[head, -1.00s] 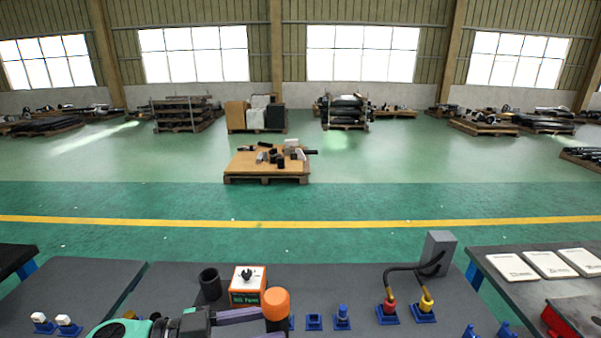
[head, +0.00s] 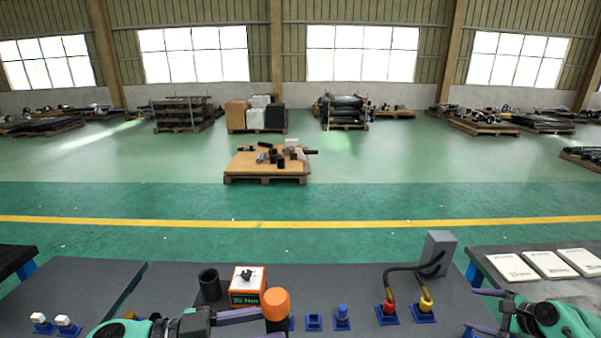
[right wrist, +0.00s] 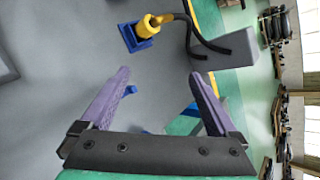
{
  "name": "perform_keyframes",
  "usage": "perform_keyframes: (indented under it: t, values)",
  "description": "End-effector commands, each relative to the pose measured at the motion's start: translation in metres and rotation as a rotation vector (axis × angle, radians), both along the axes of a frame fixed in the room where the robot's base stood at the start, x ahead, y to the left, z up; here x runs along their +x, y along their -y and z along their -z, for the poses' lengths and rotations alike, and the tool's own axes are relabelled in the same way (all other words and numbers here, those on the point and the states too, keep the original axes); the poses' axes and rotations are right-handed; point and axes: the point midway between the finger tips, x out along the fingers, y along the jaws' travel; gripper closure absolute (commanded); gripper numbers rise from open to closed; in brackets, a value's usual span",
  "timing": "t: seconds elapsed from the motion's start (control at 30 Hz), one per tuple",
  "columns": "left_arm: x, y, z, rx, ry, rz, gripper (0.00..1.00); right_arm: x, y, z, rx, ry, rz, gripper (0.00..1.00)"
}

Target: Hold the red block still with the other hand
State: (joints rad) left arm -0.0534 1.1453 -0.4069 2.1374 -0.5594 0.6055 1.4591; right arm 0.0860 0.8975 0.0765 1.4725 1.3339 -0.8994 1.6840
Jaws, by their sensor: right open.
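The red plug (head: 388,307) stands in a blue block (head: 387,318) on the grey table, in the head view. A black cable runs from it to a grey box. My right gripper (head: 476,310) is open and empty, right of the red plug and apart from it. In the right wrist view its spread fingers (right wrist: 161,75) have a yellow plug (right wrist: 148,27) in a blue block beyond them; the red plug is out of that view. My left gripper (head: 268,322) is shut around the dark shaft of an orange-topped tool (head: 276,302); its lower part is cut off.
The grey box (head: 439,253) stands behind the yellow plug (head: 426,303). An orange box reading 30 Nm (head: 247,286) and a black cup (head: 210,284) stand behind my left gripper. Small blue blocks (head: 314,322) lie between the grippers. White plates (head: 548,264) lie on the right table.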

Motion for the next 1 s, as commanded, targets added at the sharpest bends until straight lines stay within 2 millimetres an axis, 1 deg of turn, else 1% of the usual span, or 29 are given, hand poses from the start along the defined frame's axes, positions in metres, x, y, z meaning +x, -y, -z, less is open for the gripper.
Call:
perform_keyframes:
  t: [0.03, 0.07, 0.1, 0.17, 0.2, 0.27, 0.3, 0.37, 0.4, 0.5, 0.53, 0.6, 0.7, 0.73, 0.87, 1.0]
  values:
    - [0.000, 0.000, -0.002, -0.003, 0.003, 0.001, 1.00, -0.003, -0.026, 0.008, 0.037, -0.030, -0.047, 0.05]
    - [0.000, 0.000, -0.002, -0.003, 0.003, 0.001, 1.00, -0.005, -0.041, 0.013, 0.062, -0.050, -0.074, 0.05]
    - [0.000, 0.000, -0.002, -0.003, 0.003, 0.001, 1.00, -0.009, -0.061, 0.018, 0.092, -0.076, -0.111, 0.05]
    - [0.000, 0.000, -0.002, -0.003, 0.003, 0.001, 1.00, -0.017, -0.092, 0.026, 0.138, -0.118, -0.168, 0.05]
    - [0.000, 0.000, -0.002, -0.003, 0.003, 0.001, 1.00, -0.023, -0.112, 0.031, 0.170, -0.147, -0.207, 0.05]
    - [0.000, 0.000, -0.002, -0.003, 0.003, 0.001, 1.00, -0.034, -0.142, 0.036, 0.213, -0.190, -0.265, 0.05]
    - [0.000, 0.000, -0.002, -0.003, 0.003, 0.001, 1.00, -0.043, -0.162, 0.040, 0.243, -0.221, -0.306, 0.05]
    - [0.000, 0.000, -0.002, -0.003, 0.003, 0.001, 1.00, -0.056, -0.192, 0.044, 0.287, -0.266, -0.366, 0.05]
    - [0.000, 0.000, -0.002, -0.003, 0.003, 0.001, 1.00, -0.066, -0.210, 0.045, 0.314, -0.296, -0.408, 0.05]
    - [0.000, 0.000, -0.002, -0.003, 0.003, 0.001, 1.00, -0.093, -0.254, 0.047, 0.380, -0.371, -0.507, 0.05]
    - [0.000, 0.000, -0.002, -0.003, 0.003, 0.001, 1.00, -0.101, -0.265, 0.048, 0.396, -0.393, -0.535, 0.05]
    - [0.000, 0.000, -0.002, -0.003, 0.003, 0.001, 1.00, -0.118, -0.287, 0.047, 0.429, -0.436, -0.590, 0.05]
    - [0.000, 0.000, -0.002, -0.003, 0.003, 0.001, 1.00, -0.135, -0.306, 0.045, 0.460, -0.478, -0.644, 0.05]
    - [0.000, 0.000, -0.002, -0.003, 0.003, 0.001, 1.00, -0.138, -0.310, 0.045, 0.467, -0.486, -0.655, 0.05]
    - [0.000, 0.000, -0.002, -0.003, 0.003, 0.001, 1.00, -0.144, -0.319, 0.046, 0.479, -0.500, -0.675, 0.05]
    - [0.000, 0.000, -0.002, -0.003, 0.003, 0.001, 1.00, -0.144, -0.331, 0.053, 0.480, -0.500, -0.673, 0.05]
